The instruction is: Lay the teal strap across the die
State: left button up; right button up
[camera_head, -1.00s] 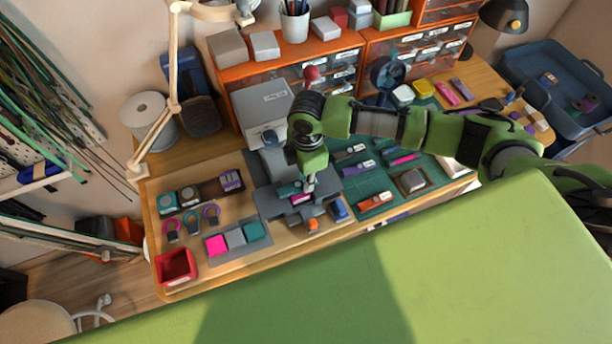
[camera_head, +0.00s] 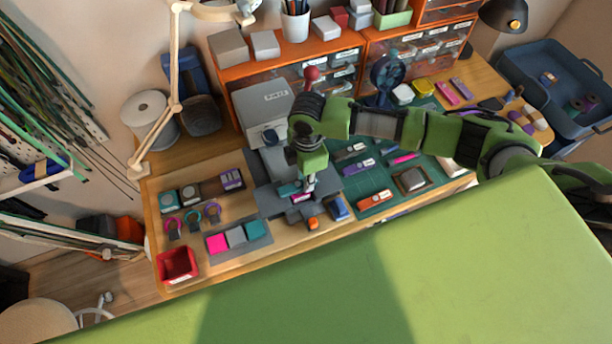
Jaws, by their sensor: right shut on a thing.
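My right gripper (camera_head: 306,188) points down over the grey press at the middle of the bench. It is shut on the teal strap (camera_head: 288,189), whose end shows to the left of the fingers. A magenta piece (camera_head: 300,198) shows just below the strap at the press. The die (camera_head: 299,212) appears to be the grey block under the gripper, partly hidden by it. I cannot tell whether the strap touches the die. My left gripper is not in view.
Magenta, grey and teal pieces lie on a grey mat (camera_head: 264,240). A red bin (camera_head: 178,265) stands at the bench's front left corner. A blue item (camera_head: 339,208) and an orange item (camera_head: 313,223) sit close by the press. A green cutting mat (camera_head: 376,172) with tools lies to the right.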

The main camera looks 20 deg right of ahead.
jog(key=shift+f, duration=0.25)
dwell(0.5)
jog(key=o, duration=0.9)
jog(key=shift+r, duration=0.1)
notch_tip(320, 180, up, 12)
jog(key=shift+d+f, duration=0.1)
jog(key=shift+d, duration=0.05)
